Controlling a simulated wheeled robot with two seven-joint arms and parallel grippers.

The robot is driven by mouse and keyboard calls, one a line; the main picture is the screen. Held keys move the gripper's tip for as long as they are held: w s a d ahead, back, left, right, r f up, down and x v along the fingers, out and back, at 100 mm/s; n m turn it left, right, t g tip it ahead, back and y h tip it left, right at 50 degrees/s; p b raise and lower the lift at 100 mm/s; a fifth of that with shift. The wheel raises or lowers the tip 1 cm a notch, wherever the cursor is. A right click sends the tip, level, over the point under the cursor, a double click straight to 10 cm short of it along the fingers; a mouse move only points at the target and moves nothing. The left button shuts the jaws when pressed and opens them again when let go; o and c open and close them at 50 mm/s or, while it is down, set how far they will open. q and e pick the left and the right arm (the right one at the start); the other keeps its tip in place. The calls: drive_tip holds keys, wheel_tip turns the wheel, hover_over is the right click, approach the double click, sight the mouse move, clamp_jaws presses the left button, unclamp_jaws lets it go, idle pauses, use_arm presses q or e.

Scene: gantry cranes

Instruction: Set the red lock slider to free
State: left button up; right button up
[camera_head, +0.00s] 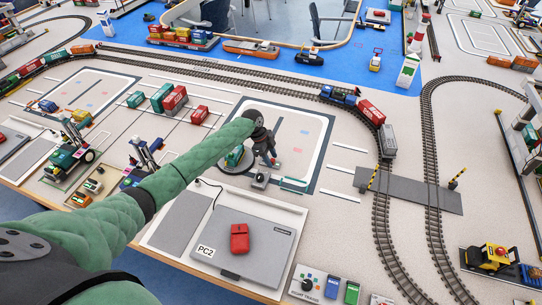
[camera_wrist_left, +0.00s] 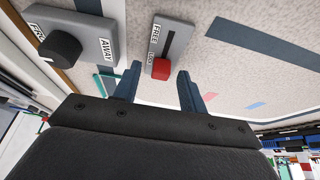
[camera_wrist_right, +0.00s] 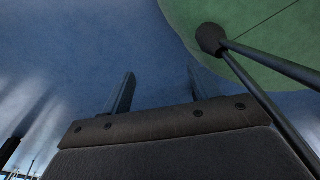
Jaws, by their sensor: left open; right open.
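The red lock slider (camera_wrist_left: 161,68) is a small red block in a dark slot on a grey box (camera_wrist_left: 172,32). It stands at the end by the LOCK label; the FREE label is by the slot's other end. My left gripper (camera_wrist_left: 159,76) is open, with the red slider appearing between its fingertips; I see no contact and cannot judge the depth. In the head view my left gripper (camera_head: 265,142) points down over the layout, and I cannot make out the red slider. My right gripper (camera_wrist_right: 160,74) is open and empty over a blue surface, seen only in its wrist view.
A grey box with a black knob (camera_wrist_left: 54,46) and an AWAY label stands beside the slider box. In the head view a grey PC2 panel (camera_head: 262,262) with a red block (camera_head: 239,238) lies nearer me.

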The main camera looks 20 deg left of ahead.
sight(261, 160)
use_arm(q)
drive_tip(key=shift+d+f, duration=0.1)
drive_tip(key=shift+f, duration=0.15)
use_arm(e)
drive_tip(key=shift+s, duration=0.15)
use_arm(q)
drive_tip(key=shift+c, duration=0.2)
clamp_jaws()
drive_tip(key=a+b, duration=0.1)
drive_tip(key=a, duration=0.2)
drive_tip(key=shift+w+a, duration=0.1)
drive_tip(key=shift+a, duration=0.3)
drive_tip(key=shift+a+b, duration=0.3)
drive_tip(key=shift+a, duration=0.05)
drive_tip(key=shift+r, duration=0.15)
use_arm(e)
drive_tip(key=w, duration=0.3)
drive_tip(key=shift+w+a+r, duration=0.25)
drive_tip(key=shift+w+a, duration=0.05)
use_arm(q)
drive_tip(key=shift+o, duration=0.2)
unclamp_jaws()
